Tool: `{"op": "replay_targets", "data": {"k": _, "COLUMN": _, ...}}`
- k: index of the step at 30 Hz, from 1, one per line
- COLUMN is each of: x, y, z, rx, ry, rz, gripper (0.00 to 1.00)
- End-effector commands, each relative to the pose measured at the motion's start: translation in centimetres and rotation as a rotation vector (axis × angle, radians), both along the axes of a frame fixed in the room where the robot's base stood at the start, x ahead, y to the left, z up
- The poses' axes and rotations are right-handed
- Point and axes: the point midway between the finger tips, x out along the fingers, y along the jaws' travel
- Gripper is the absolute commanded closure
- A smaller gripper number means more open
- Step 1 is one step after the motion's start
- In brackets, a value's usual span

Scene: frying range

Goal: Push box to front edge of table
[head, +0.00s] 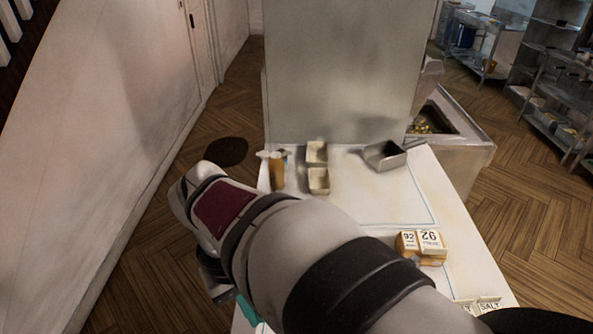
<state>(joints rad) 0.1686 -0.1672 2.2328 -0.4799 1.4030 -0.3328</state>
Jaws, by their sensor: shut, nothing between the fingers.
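A tan box (421,248) with white tops marked "92" and "26" sits on the white table (395,195), near its right edge; it may be two boxes side by side. I cannot tell for sure if this is the task's box. My arm crosses the table from the lower right and hides much of its near and left part. My gripper (214,286) is a dark shape below the wrist at the left, partly hidden by the arm. It is shut and empty, well to the left of the tan box. A teal thing (248,312) shows partly behind the arm.
Two small metal containers (318,180), an amber bottle (277,171) and an open metal tray (384,155) stand at the table's far end, before a tall grey panel (345,75). Salt-labelled items (488,305) lie near right. The table between tray and tan box is clear.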

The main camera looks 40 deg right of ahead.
Motion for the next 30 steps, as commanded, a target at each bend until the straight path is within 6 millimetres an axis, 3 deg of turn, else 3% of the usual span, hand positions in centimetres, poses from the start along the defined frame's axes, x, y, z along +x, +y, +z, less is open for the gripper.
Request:
{"op": "replay_targets", "data": {"k": 1, "x": 2.6, "y": -3.8, "z": -0.6, "rx": -0.049, "ry": 0.062, "rz": 0.083, "gripper": 1.0}}
{"op": "replay_targets", "data": {"k": 3, "x": 5.8, "y": -10.3, "z": -2.1, "rx": -0.112, "ry": 0.17, "rz": 0.243, "gripper": 1.0}}
{"op": "replay_targets", "data": {"k": 6, "x": 8.4, "y": -20.0, "z": -5.7, "rx": -0.155, "ry": 0.353, "rz": 0.47, "gripper": 1.0}}
{"op": "replay_targets", "data": {"k": 9, "x": 8.6, "y": -27.8, "z": -9.8, "rx": -0.147, "ry": 0.521, "rz": 0.655, "gripper": 1.0}}
{"op": "replay_targets", "data": {"k": 12, "x": 7.7, "y": -32.6, "z": -12.8, "rx": -0.121, "ry": 0.637, "rz": 0.775, "gripper": 1.0}}
{"op": "replay_targets", "data": {"k": 15, "x": 7.2, "y": -34.7, "z": -14.1, "rx": -0.104, "ry": 0.691, "rz": 0.833, "gripper": 1.0}}
{"op": "replay_targets", "data": {"k": 20, "x": 6.2, "y": -35.8, "z": -15.5, "rx": -0.1, "ry": 0.701, "rz": 0.845, "gripper": 1.0}}
{"op": "replay_targets", "data": {"k": 30, "x": 2.2, "y": -39.0, "z": -20.8, "rx": -0.099, "ry": 0.699, "rz": 0.842, "gripper": 1.0}}
